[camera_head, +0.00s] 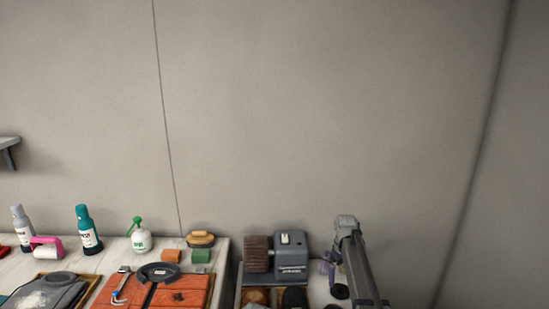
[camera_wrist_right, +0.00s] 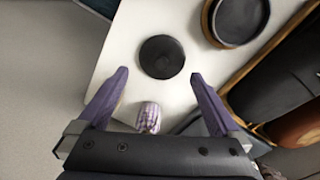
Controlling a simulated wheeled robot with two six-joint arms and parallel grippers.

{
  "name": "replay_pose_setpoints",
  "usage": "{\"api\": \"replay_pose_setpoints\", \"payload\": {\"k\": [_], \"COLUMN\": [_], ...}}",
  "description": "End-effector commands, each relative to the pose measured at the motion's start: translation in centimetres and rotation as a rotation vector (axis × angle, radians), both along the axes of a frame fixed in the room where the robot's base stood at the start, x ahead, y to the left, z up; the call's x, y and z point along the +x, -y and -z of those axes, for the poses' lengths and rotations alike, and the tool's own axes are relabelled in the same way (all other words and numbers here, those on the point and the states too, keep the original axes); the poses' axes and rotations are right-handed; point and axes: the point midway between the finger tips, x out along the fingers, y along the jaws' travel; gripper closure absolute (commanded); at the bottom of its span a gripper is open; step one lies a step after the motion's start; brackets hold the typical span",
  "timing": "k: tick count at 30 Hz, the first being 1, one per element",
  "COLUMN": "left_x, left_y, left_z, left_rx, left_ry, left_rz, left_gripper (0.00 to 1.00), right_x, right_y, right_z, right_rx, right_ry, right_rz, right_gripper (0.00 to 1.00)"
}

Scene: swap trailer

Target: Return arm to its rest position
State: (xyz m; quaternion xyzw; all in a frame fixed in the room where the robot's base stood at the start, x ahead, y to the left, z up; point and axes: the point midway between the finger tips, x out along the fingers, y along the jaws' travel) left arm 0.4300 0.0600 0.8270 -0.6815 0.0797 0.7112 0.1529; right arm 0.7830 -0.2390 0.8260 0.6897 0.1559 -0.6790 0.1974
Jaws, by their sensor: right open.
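My right arm (camera_head: 358,262) reaches in at the lower right of the head view. My right gripper (camera_wrist_right: 158,78) is open in the wrist view, its two purple fingers spread wide over a white surface (camera_wrist_right: 190,20). A black round disc (camera_wrist_right: 162,57) lies on that surface just beyond the fingertips. A small purple-and-white patterned thing (camera_wrist_right: 148,117) shows between the fingers, close to the palm; I cannot tell whether it touches the gripper. In the head view the fingers are small and partly hidden by the arm. My left gripper is not in view.
A grey machine with a brown ribbed roller (camera_head: 257,254) stands left of my right arm. A round dark dish (camera_wrist_right: 238,20) and a wood-edged tray lie right in the wrist view. Bottles, including a teal one (camera_head: 87,232), stand farther left. The wall (camera_head: 330,110) above is bare.

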Motion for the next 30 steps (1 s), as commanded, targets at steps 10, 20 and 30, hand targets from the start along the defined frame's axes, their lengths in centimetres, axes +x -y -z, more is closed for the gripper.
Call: {"api": "replay_pose_setpoints", "payload": {"k": [10, 20, 30], "left_x": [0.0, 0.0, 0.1], "left_y": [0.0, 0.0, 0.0], "left_z": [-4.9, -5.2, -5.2], "left_rx": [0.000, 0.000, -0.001], "left_ry": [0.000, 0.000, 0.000], "left_rz": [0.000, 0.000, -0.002], "left_gripper": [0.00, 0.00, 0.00], "right_x": [0.0, -1.0, -1.4], "right_y": [0.0, -0.5, -0.7], "right_z": [-4.9, -5.2, -5.2], "right_rx": [0.000, 0.000, 0.000], "right_ry": [0.000, 0.000, -0.002], "right_rz": [0.000, 0.000, -0.002], "right_gripper": [0.00, 0.00, 0.00]}}
